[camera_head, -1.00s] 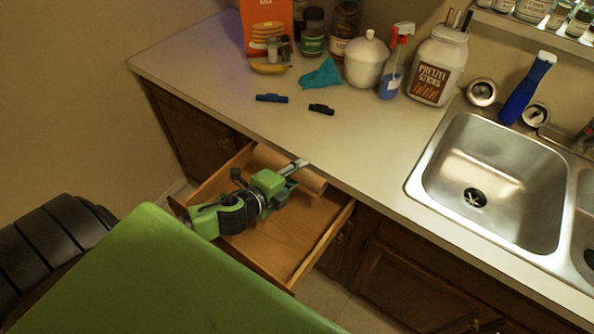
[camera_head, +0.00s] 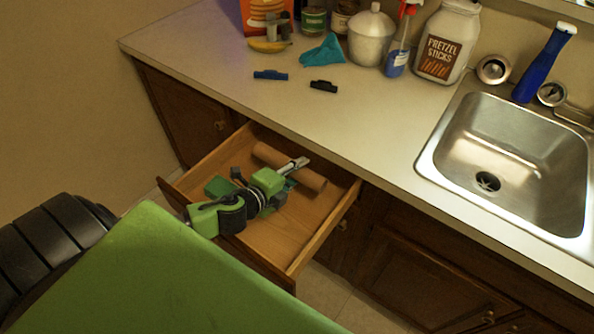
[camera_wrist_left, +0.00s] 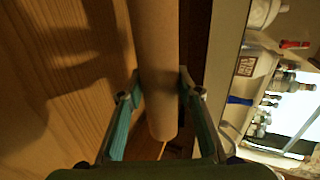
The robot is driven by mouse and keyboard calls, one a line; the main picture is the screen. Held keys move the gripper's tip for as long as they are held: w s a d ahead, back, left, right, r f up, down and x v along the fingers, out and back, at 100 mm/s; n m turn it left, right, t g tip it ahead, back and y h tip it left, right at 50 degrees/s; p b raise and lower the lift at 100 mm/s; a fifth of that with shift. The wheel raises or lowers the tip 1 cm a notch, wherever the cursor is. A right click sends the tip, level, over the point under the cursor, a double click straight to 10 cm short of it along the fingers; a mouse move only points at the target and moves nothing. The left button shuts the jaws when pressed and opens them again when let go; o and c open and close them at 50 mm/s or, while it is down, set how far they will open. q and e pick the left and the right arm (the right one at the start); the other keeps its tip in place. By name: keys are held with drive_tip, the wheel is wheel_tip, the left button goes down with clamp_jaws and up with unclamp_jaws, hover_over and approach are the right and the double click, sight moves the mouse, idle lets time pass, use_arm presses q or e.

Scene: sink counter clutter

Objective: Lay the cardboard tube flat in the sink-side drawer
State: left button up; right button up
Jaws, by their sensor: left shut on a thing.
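The cardboard tube (camera_head: 270,156) is a plain brown cylinder. It lies across the back part of the open wooden drawer (camera_head: 282,242), roughly parallel to the counter edge, within the drawer's walls. My left gripper (camera_head: 294,174) reaches over the drawer front and is shut on the tube. In the left wrist view the tube (camera_wrist_left: 156,50) runs between the two teal-lined fingers of the gripper (camera_wrist_left: 161,88). Wood with dark shadows shows beside it. Whether the tube touches the drawer floor cannot be told. My right gripper is not in view.
The counter (camera_head: 200,72) overhangs the drawer's back. On it are a blue clip (camera_head: 271,75), a black clip (camera_head: 323,86), a teal cloth (camera_head: 322,52), a pretzel jar (camera_head: 446,45) and a spray bottle (camera_head: 398,58). The steel sink (camera_head: 480,215) lies right. The drawer's front floor is clear.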

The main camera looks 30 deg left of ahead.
use_arm(q)
drive_tip(key=o, duration=0.8)
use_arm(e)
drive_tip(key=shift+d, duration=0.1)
use_arm(q)
drive_tip(key=shift+s+r, duration=0.1)
drive_tip(key=shift+s, duration=0.4)
drive_tip(key=v, duration=1.1)
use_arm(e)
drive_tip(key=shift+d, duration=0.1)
